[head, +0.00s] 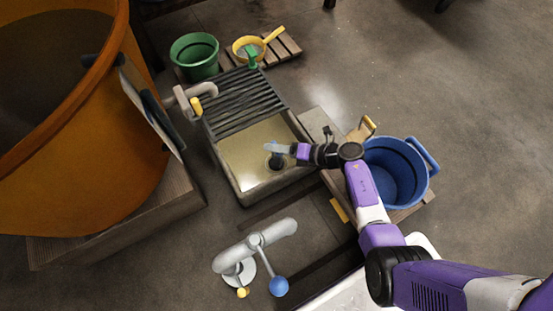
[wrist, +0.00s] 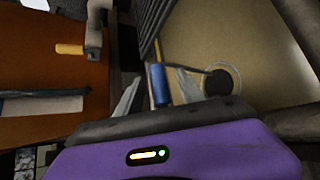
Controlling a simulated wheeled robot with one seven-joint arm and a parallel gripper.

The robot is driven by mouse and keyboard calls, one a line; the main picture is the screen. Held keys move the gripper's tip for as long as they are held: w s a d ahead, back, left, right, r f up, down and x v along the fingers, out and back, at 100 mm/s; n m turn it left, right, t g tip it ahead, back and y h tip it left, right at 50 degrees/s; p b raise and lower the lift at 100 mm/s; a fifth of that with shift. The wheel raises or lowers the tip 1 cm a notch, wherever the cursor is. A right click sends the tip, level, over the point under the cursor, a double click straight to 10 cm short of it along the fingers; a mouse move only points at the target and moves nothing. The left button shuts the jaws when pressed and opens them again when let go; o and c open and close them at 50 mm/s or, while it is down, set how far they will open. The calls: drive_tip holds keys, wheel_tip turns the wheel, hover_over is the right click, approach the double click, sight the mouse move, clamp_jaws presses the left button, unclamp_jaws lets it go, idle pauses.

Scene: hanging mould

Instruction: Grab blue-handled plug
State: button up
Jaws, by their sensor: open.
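The plug's blue handle (wrist: 159,88) stands between the two fingers of my open gripper (wrist: 157,80) in the wrist view. I cannot tell whether either finger touches it. A round black disc (wrist: 219,82), which looks like the plug's stopper, lies in the ring of the drain, with a dark strip running from it towards the handle. In the head view my gripper (head: 273,148) is over the sink basin (head: 240,160), close to the dark drain (head: 277,163). The handle is hard to make out there, partly covered by the gripper.
A slatted rack (head: 243,100) covers the sink's far part. A yellow-tipped tap (head: 190,100) and a large orange vat (head: 90,150) stand left. A blue bucket (head: 395,170) is right, under my arm. A grey tap with a blue knob (head: 279,286) is in front.

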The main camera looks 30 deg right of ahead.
clamp_jaws()
idle(1.4)
